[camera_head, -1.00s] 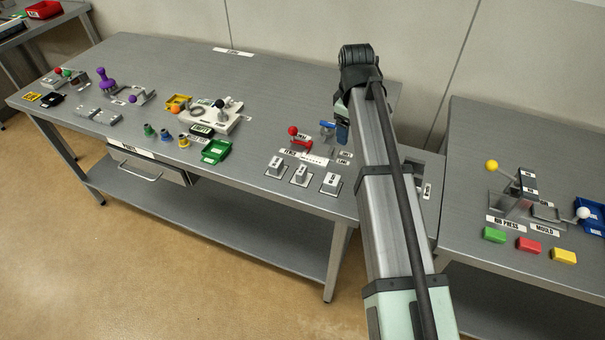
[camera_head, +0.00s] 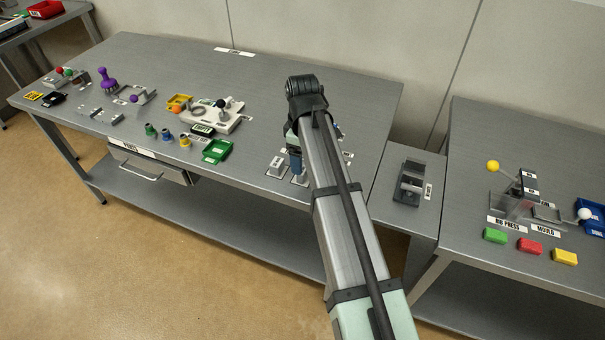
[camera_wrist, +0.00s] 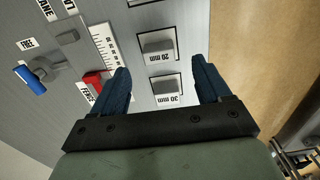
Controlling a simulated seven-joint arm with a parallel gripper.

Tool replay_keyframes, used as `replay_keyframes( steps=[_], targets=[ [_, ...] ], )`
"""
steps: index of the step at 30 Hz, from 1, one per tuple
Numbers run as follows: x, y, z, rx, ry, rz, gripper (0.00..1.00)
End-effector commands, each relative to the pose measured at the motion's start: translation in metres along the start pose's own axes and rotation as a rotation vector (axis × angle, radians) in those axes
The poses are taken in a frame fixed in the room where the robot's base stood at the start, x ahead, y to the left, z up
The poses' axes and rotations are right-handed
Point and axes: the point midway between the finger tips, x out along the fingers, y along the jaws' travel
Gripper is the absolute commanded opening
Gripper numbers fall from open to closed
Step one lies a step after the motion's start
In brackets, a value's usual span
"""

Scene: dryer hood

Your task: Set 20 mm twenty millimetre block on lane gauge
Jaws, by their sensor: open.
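The twenty millimetre block (camera_wrist: 157,44) is a grey block on a white-bordered plate labelled 20 mm, in the wrist view. My gripper (camera_wrist: 160,66) is open and empty above the row of blocks. In the image, its fingertips lie either side of the gap between the 20 mm block and the 30 mm block (camera_wrist: 164,84). Part of the gauge shows at the left: a white scale (camera_wrist: 103,42), a red piece (camera_wrist: 93,82) by a partly hidden label, and a blue-handled lever (camera_wrist: 30,80). In the head view my arm hides most of the gauge.
A third grey block (camera_head: 277,166) stands at the left end of the row. A green tray (camera_head: 217,150) lies farther left. The table's front edge is close to the blocks. A side stand with a dark device (camera_head: 409,185) is at the right.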

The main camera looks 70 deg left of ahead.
Motion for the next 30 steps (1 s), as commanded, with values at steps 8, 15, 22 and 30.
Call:
replay_keyframes(
  steps=[8,15,22,30],
  targets=[
    [0.012,0.000,0.000,0.000,0.000,0.000,0.77],
    [0.037,0.001,-0.001,0.000,-0.001,-0.002,0.77],
    [0.060,0.001,-0.001,0.000,-0.001,-0.001,0.77],
    [0.061,0.001,-0.001,0.001,0.000,0.000,0.72]
  ],
)
